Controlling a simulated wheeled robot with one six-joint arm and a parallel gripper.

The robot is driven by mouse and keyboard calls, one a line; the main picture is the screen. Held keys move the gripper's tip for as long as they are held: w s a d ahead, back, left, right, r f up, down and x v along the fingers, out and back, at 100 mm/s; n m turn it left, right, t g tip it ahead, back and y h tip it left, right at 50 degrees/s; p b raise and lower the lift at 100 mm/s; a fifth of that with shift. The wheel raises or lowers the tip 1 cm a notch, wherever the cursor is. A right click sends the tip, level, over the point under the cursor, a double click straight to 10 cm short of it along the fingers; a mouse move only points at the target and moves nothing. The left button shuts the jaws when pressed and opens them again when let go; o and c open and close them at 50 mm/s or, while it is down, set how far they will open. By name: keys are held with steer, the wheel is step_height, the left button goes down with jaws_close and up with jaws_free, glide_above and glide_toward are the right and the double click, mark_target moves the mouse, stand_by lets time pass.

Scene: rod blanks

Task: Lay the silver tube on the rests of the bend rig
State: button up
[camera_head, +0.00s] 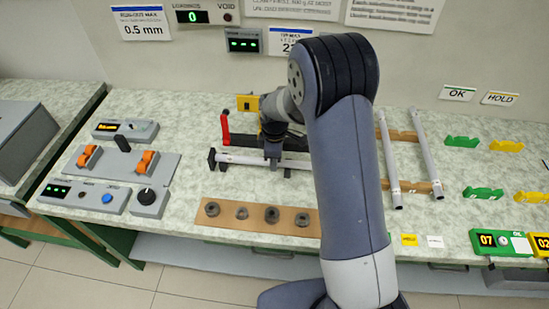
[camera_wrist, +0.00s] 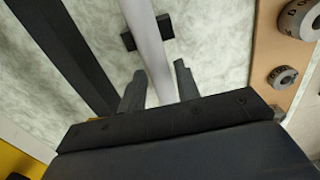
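A silver tube (camera_head: 240,158) lies level across two black supports beside a black rail on the bench. My gripper (camera_head: 273,160) is over the tube, near its right support. In the wrist view the tube (camera_wrist: 146,30) runs between the two fingers of my gripper (camera_wrist: 158,78). The fingers stand apart, one on each side, with narrow gaps to the tube, so the gripper looks open. A grey plate (camera_head: 110,168) with two orange rests (camera_head: 90,156) at the left looks like the bend rig; its rests are empty. My arm hides part of the bench to the right.
A red upright (camera_head: 225,128) stands behind the tube. A brown strip (camera_head: 226,221) with several grey rings lies in front. Two other tubes (camera_head: 428,150) lie on wooden bars at the right, near green and yellow holders. Control boxes (camera_head: 84,196) flank the grey plate.

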steer(key=shift+o, duration=1.1)
steer(key=shift+r, duration=0.1)
step_height(320, 180, up, 12)
steer(key=shift+b, duration=0.3)
stand_by(0.3)
